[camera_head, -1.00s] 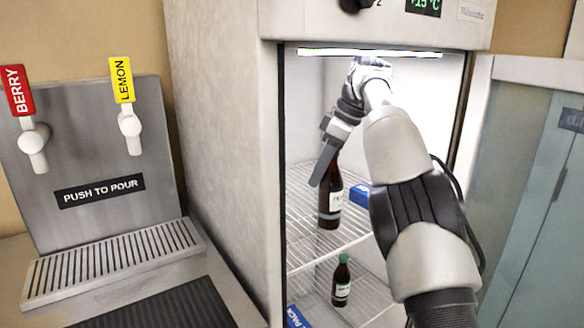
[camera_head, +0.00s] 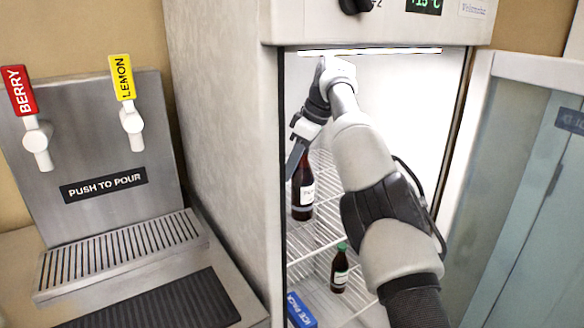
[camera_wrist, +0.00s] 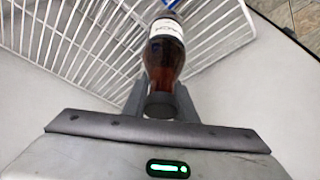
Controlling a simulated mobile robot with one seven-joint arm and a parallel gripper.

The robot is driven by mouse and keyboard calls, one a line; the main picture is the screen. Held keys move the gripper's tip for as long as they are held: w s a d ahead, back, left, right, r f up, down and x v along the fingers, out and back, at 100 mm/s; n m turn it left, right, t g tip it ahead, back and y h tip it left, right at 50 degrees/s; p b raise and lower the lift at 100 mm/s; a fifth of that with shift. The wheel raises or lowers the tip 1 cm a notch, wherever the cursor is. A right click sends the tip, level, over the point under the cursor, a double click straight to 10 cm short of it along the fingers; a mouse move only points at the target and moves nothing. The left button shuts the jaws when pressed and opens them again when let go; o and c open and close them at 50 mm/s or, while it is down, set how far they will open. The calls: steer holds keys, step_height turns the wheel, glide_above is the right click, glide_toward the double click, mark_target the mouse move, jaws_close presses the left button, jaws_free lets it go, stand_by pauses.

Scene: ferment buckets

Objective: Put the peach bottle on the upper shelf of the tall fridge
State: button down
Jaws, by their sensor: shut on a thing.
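A dark brown bottle with a white label (camera_head: 303,190) hangs upright inside the tall fridge (camera_head: 225,120), near the left wall at upper-shelf height. Its label print is too small to read surely. My gripper (camera_head: 295,160) is shut on the bottle's upper part. In the wrist view the bottle (camera_wrist: 165,60) sits between the fingers of my gripper (camera_wrist: 161,100). The wire upper shelf (camera_head: 318,235) lies under and around it. I cannot tell whether the base touches the wires.
A green-capped brown bottle (camera_head: 340,268) and a blue ice pack (camera_head: 301,310) are on the lower level. The fridge door (camera_head: 510,180) stands open at the right. My arm covers the right of the upper shelf. A drink dispenser (camera_head: 95,150) stands left.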

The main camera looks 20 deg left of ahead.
steer(key=shift+f, duration=0.1)
steer(key=c, duration=1.5)
jaws_free()
steer(key=shift+o, duration=0.2)
